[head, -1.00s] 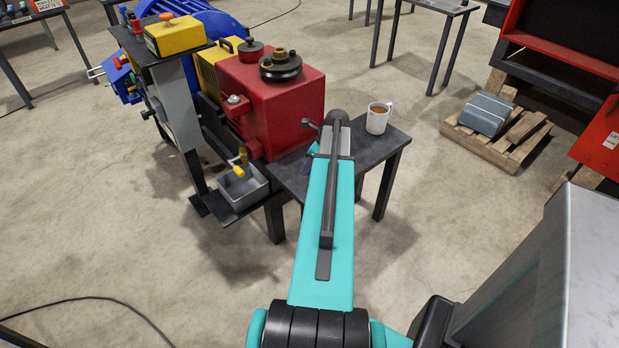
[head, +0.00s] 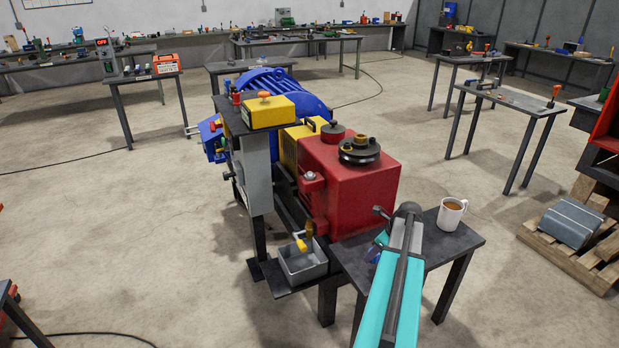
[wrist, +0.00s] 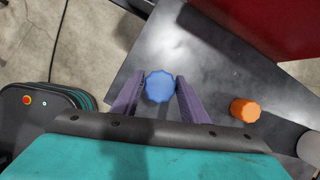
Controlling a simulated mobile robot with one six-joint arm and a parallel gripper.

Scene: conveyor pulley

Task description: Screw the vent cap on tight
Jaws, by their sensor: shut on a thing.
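A blue scalloped cap (wrist: 160,86) sits between the two purple fingers of my gripper (wrist: 160,78) in the wrist view. The gripper is shut on this blue cap, over the dark side table (wrist: 213,62). I cannot tell whether the cap touches the table. An orange scalloped cap (wrist: 245,110) stands on the table to the right of the gripper. The red gearbox housing (head: 342,190) is beside the table in the head view. A dark round fitting (head: 359,150) and a red knob (head: 332,131) are on its top. My arm mostly hides the gripper in the head view.
A white mug (head: 452,214) of brown drink stands on the side table, right of my arm. A grey bin (head: 302,264) with a yellow-handled tool is left of the table. A yellow box (head: 268,112) tops the post beside the blue motor (head: 290,85). Open floor lies in front.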

